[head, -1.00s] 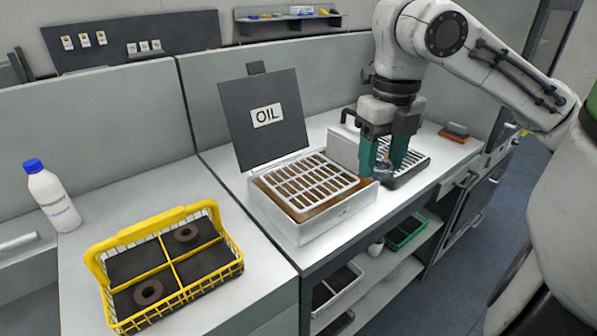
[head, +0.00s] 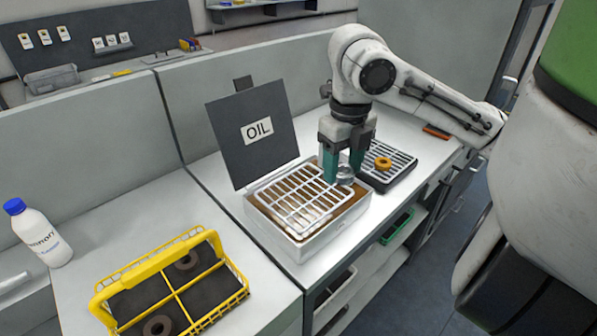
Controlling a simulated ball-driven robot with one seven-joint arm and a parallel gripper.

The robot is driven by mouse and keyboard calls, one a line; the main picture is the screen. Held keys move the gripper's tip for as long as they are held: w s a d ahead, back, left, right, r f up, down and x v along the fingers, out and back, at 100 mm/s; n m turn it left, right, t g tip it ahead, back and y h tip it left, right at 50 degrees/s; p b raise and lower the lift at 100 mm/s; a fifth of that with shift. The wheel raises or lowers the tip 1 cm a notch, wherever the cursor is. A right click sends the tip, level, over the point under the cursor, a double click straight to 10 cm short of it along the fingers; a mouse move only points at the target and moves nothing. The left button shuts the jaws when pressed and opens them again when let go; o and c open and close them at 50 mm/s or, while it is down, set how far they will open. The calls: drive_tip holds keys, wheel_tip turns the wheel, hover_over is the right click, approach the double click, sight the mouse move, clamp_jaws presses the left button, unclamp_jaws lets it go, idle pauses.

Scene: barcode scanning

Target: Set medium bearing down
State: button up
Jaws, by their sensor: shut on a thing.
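My gripper (head: 345,172), with teal fingers pointing down, is shut on a grey metal ring-shaped bearing (head: 346,176). The fingers hide part of the bearing. It is held near the right corner of the open oil bath (head: 327,222), whose white grid (head: 295,195) spans brown oil. I cannot tell whether the bearing touches the bath's rim or hangs above it. An orange ring (head: 383,163) lies on the dark drip tray with a slatted rack (head: 396,158), just right of the gripper.
A yellow basket (head: 172,262) with dark rings in two compartments stands at front left. A white bottle with a blue cap (head: 40,235) is at far left. The raised lid marked OIL (head: 257,130) stands behind the bath. Bare worktop lies between basket and bath.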

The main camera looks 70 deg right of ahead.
sight(299, 196)
drive_tip(key=w+d+f, duration=0.1)
drive_tip(key=w+f, duration=0.1)
drive_tip(key=w, duration=0.1)
drive_tip(key=w+d+f, duration=0.1)
drive_tip(key=w+f, duration=0.1)
drive_tip(key=w+d+f, duration=0.2)
drive_tip(key=w+f, duration=0.1)
drive_tip(key=shift+w+p, duration=0.3)
drive_tip(key=shift+w, duration=0.05)
drive_tip(key=shift+w+d+f, duration=0.25)
drive_tip(key=shift+w+f, duration=0.25)
drive_tip(key=shift+f, duration=0.15)
drive_tip(key=shift+w+d+f, duration=0.1)
drive_tip(key=shift+f, duration=0.85)
drive_tip(key=shift+w+d+f, duration=0.1)
drive_tip(key=shift+f, duration=0.8)
drive_tip(key=shift+f, duration=0.2)
drive_tip(key=o, duration=1.1)
drive_tip(key=shift+r, duration=0.15)
